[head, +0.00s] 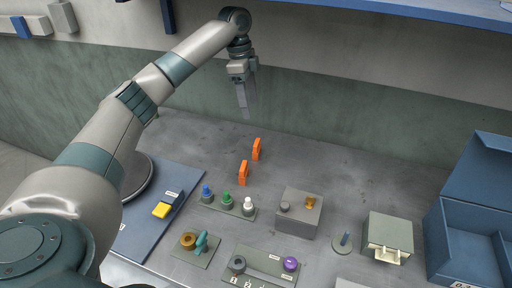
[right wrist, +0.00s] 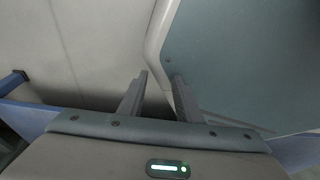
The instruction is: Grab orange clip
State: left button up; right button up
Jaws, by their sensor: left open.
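Two orange clips stand on the grey table in the head view. One orange clip (head: 257,148) is farther back, and the other orange clip (head: 243,172) is a little nearer and to the left. My left gripper (head: 246,108) hangs above the back of the table, fingers pointing down, up and slightly left of the farther clip. It is open, and nothing shows between its fingers. My right gripper (right wrist: 153,88) shows in the right wrist view with its two fingers apart and nothing between them. The right gripper is not visible in the head view.
A panel with blue, green and white knobs (head: 227,203) sits in front of the clips. A grey box (head: 298,214) stands to the right, and a blue bin (head: 466,236) at the far right. A blue mat (head: 150,222) lies left. The table behind the box is clear.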

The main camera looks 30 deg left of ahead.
pick_arm(q)
jog(key=f, duration=0.1)
jog(key=p, duration=0.2)
send_near(256, 142)
jog(key=f, duration=0.3)
jog(key=f+p, duration=0.1)
jog(key=f, duration=0.1)
jog(key=shift+w+d+f, duration=0.3)
jog(key=shift+w+d, duration=0.05)
jog(key=shift+d, duration=0.05)
jog(key=shift+f, duration=0.45)
pick_arm(e)
jog(key=s+d+r+g, duration=0.1)
jog(key=s+d, duration=0.1)
jog(key=s, duration=0.3)
jog(key=shift+s+r+g, duration=0.3)
jog(key=shift+s+r, duration=0.1)
pick_arm(q)
jog(key=shift+d+f+p, duration=0.15)
jog(key=shift+f+p, duration=0.35)
jog(key=shift+p, duration=0.2)
notch_tip(256, 142, down, 3)
jog(key=shift+d+f+p, duration=0.1)
jog(key=shift+d+p, duration=0.1)
jog(key=shift+p, duration=0.45)
jog(key=shift+f, duration=0.45)
pick_arm(e)
notch_tip(256, 142, up, 2)
jog(key=shift+r, duration=0.25)
